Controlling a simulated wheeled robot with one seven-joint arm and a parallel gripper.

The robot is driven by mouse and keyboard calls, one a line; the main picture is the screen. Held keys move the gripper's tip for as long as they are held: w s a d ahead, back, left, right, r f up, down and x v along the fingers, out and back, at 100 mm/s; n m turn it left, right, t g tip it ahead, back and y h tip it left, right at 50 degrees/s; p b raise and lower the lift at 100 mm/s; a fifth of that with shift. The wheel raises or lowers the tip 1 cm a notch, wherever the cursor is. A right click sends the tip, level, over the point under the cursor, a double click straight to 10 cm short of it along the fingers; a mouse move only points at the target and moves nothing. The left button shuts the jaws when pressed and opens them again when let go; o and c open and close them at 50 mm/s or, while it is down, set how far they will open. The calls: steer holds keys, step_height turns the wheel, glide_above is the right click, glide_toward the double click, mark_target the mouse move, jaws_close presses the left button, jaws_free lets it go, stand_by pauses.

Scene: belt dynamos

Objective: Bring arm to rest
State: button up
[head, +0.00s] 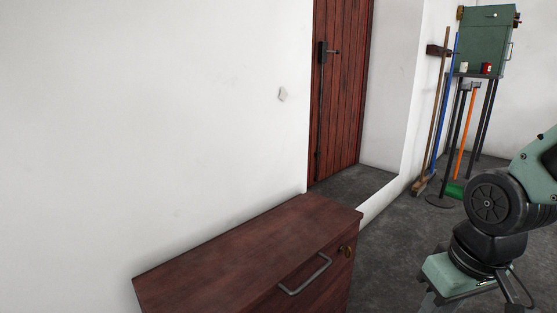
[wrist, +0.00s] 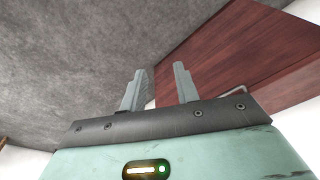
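My gripper (wrist: 160,72) shows in the wrist view with its two grey fingers apart. Nothing is held between them. Past the fingertips are grey concrete floor and a dark red wooden surface, which looks like the cabinet. In the head view my arm (head: 490,205) stands at the right edge, a black round joint with pale green links. Its upper part runs out of the frame, and the gripper is not visible there.
A dark red wooden cabinet (head: 240,255) with a metal handle (head: 305,275) stands against the white wall, left of my arm. A red plank door (head: 340,90) is behind it. Floor between is clear.

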steer(key=s+a+r+n+g+p, duration=0.2)
steer(key=s+a+r+n+p, duration=0.4)
steer(key=s+a, duration=0.5)
step_height(320, 180, up, 37)
steer(key=m+p, duration=0.1)
steer(key=p, duration=3.3)
steer(key=shift+w+d+f+p, duration=0.15)
steer(key=shift+w+d+p, duration=0.15)
steer(key=shift+w, duration=0.05)
